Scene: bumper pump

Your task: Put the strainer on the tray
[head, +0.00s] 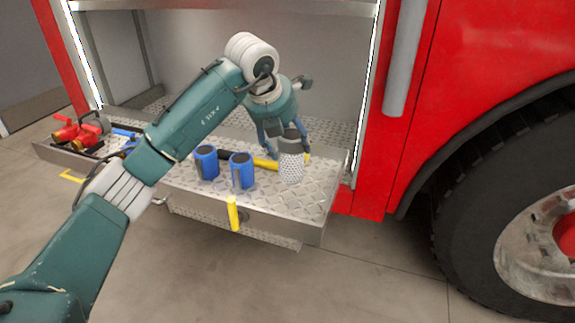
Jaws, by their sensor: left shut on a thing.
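The strainer (291,167) is a pale grey perforated cylinder with a darker upper end. It is upright over the right part of the tray (279,199), a pull-out diamond-plate metal surface. My left gripper (284,140) comes down from above and is shut on the strainer's upper end. The fingers hide part of that end. I cannot tell whether the strainer's bottom touches the tray or hangs slightly above it. My right gripper is out of view.
Two blue cylinders (206,163) (242,171) stand left of the strainer. A black and yellow tool (262,163) lies behind them. Red fittings (68,128) sit at the tray's left end. A yellow handle (233,214) is on the front edge. The red truck body (375,170) is to the right.

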